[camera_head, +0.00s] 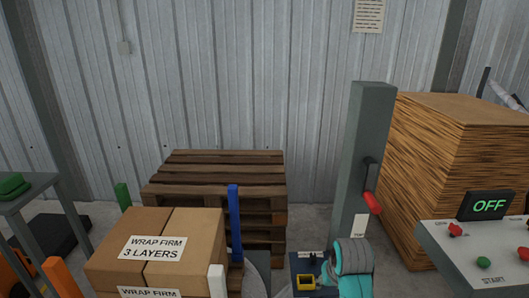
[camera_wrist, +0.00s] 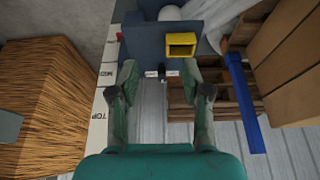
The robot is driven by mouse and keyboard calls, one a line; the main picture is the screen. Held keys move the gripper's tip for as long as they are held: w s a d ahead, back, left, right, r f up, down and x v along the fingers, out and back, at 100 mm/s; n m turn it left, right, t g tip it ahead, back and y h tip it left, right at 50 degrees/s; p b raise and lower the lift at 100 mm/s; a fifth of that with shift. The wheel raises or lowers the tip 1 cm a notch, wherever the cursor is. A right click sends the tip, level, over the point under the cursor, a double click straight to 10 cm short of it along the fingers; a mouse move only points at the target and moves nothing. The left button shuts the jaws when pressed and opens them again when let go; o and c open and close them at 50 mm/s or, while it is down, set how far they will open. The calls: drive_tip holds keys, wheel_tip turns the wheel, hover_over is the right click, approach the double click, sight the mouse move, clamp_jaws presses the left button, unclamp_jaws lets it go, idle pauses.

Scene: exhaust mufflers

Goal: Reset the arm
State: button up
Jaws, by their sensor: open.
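My gripper (camera_wrist: 160,72) is open and empty in the wrist view, its two grey-green fingers spread apart. A blue-grey carriage block (camera_wrist: 150,43) with a yellow bracket (camera_wrist: 182,44) lies ahead of the fingertips. I see no contact, though the distance is hard to judge. In the head view, the teal and grey end of my arm shows low right of centre, just right of the yellow bracket (camera_head: 306,283). The fingers cannot be made out there.
A grey post (camera_head: 361,150) with a red-handled lever (camera_head: 371,201) stands behind my arm. A control panel (camera_head: 480,252) reading OFF is at the right, before a wood-grained stack (camera_head: 455,165). Cartons (camera_head: 165,245), a blue upright (camera_head: 235,222) and stacked pallets (camera_head: 220,172) are left.

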drive_tip(key=s+f+t, duration=0.2)
drive_tip(key=s+f, duration=0.6)
drive_tip(key=s, duration=0.3)
drive_tip(key=s+f+t, duration=0.3)
drive_tip(key=s+f, duration=0.5)
drive_tip(key=s, duration=0.3)
drive_tip(key=s+r+t, duration=0.2)
drive_tip(key=s+r, duration=0.1)
drive_tip(key=s, duration=1.2)
drive_tip(key=s+r+t, duration=0.3)
drive_tip(key=s+r, duration=0.9)
drive_tip(key=r, duration=0.1)
drive_tip(key=shift+s+d+r, duration=0.15)
drive_tip(key=shift+s+r, duration=0.1)
drive_tip(key=shift+s, duration=0.05)
